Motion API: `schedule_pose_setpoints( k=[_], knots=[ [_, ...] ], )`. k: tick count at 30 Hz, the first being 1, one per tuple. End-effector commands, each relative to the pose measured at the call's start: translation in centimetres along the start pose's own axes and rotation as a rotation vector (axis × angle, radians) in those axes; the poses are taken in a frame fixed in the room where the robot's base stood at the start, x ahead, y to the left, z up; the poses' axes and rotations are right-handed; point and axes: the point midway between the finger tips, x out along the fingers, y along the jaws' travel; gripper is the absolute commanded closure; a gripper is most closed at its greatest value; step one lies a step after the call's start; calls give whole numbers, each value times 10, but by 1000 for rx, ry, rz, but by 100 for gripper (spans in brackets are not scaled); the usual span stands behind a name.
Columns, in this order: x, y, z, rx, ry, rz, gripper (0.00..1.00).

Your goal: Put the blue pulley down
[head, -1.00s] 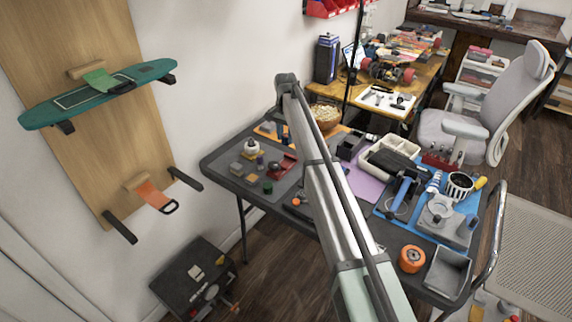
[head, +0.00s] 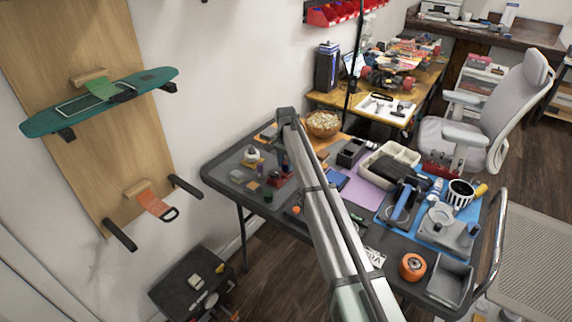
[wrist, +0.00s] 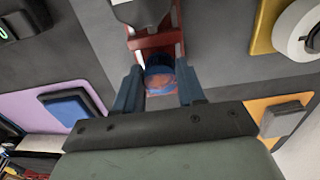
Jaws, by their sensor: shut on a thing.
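In the wrist view my gripper (wrist: 158,82) has its two dark blue fingers on either side of the blue pulley (wrist: 158,60). The pulley is a small round piece with a blue rim and a reddish middle. It sits between the fingertips, in line with a red holder (wrist: 150,42) on the grey mat. I cannot tell whether the pulley touches the holder or the mat. In the head view my arm hides most of the gripper, and the pulley cannot be made out clearly.
A yellow piece with a white ring (wrist: 300,30) lies at the upper right of the wrist view. A blue block (wrist: 72,108) lies on a purple mat at left. A grey block (wrist: 282,118) lies on an orange mat at right. A wooden bowl (head: 323,124) stands behind.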

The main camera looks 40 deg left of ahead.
Motion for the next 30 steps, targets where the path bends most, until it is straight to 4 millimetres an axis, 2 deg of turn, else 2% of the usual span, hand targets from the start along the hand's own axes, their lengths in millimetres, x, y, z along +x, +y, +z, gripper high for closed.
schedule_pose_setpoints(
  k=[3, 14, 15, 22, 30],
  knots=[
    [8, 0, 0, 0, 1, -1, 93],
    [11, 0, 0, 0, 1, -1, 93],
    [10, 0, 0, 0, 1, -1, 58],
    [10, 0, 0, 0, 1, -1, 36],
    [9, 0, 0, 0, 1, -1, 35]
  ],
)
